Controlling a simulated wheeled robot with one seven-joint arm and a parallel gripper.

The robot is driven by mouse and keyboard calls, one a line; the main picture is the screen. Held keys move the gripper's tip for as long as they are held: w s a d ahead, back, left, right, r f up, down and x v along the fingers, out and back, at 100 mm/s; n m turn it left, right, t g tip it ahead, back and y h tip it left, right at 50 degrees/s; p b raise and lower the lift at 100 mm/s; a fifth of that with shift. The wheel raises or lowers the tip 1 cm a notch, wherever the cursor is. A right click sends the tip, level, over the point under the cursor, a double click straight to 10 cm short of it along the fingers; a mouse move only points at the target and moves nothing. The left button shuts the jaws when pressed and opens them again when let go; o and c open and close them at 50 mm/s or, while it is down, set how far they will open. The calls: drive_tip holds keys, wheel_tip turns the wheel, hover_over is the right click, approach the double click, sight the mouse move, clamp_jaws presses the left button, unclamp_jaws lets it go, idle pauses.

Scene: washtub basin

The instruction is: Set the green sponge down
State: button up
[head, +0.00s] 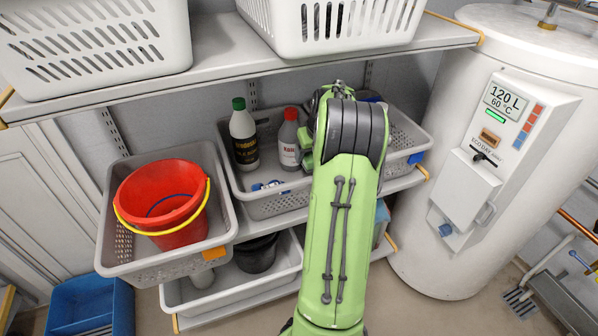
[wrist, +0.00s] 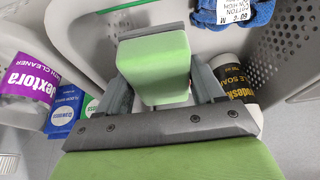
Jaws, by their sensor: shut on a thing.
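The green sponge (wrist: 155,62) is a pale green block in the middle of the wrist view. My gripper (wrist: 162,88) is shut on it, with one grey finger on each side. In the head view my gripper is mostly hidden behind my own green arm, over the grey crate (head: 275,206) on the middle shelf. The wrist view shows crate walls around the sponge. I cannot tell how far the sponge is above the surface below it.
A green-capped bottle (head: 243,138) and a red-capped bottle (head: 289,142) stand in the crate's left part. A blue cloth (wrist: 246,12) and purple-labelled container (wrist: 25,82) are near the sponge. A red bucket (head: 160,200) sits left; a white tank (head: 450,210) stands right.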

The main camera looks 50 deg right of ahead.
wheel_tip(320, 180, down, 6)
drive_tip(key=shift+r+b, duration=0.2)
drive_tip(key=shift+b, duration=0.65)
drive_tip(key=shift+f, duration=0.1)
drive_tip(key=shift+f, duration=0.5)
drive_tip(key=o, duration=0.8)
drive_tip(key=shift+r, duration=0.15)
